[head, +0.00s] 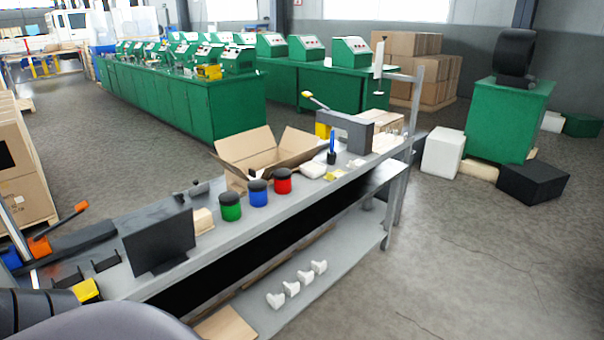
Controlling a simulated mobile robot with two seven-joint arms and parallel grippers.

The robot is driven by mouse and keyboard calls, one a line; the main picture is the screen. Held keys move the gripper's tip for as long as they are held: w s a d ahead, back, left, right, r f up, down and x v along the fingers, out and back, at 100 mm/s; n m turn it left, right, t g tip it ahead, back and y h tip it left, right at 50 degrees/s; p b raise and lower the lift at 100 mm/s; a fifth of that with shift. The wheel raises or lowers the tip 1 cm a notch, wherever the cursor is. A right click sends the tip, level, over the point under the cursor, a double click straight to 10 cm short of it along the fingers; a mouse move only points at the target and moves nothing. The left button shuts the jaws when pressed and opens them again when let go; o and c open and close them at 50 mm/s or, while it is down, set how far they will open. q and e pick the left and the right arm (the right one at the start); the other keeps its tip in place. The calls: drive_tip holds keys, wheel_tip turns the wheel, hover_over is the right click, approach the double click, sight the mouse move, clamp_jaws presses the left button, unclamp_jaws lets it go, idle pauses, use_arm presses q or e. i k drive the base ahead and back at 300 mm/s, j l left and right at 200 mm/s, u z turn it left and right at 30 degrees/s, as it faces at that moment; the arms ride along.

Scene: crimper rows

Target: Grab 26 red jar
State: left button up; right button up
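The red jar (283,181) has a black lid and stands upright on the grey workbench (222,229). It is the rightmost of three similar jars. The blue jar (257,193) is just left of it, and the green jar (230,206) is farther left. The red jar's front is in clear view, and nothing is gripping it. Neither of my grippers shows in the head view.
An open cardboard box (262,150) stands behind the jars. A dark upright panel (159,242) is to their left, and a grey press-like tool (350,131) to their right. Several white pieces (291,288) lie on the lower shelf.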

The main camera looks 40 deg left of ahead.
sight(282, 176)
drive_tip(key=i+u, duration=0.2)
drive_tip(key=i, duration=0.35)
drive_tip(key=i+l+u, duration=0.25)
drive_tip(key=i, duration=0.25)
drive_tip(key=i+l+u, duration=0.1)
drive_tip(key=i+u, duration=0.35)
drive_tip(key=i+l+u, duration=0.2)
drive_tip(key=u, duration=0.25)
drive_tip(key=i+l, duration=0.05)
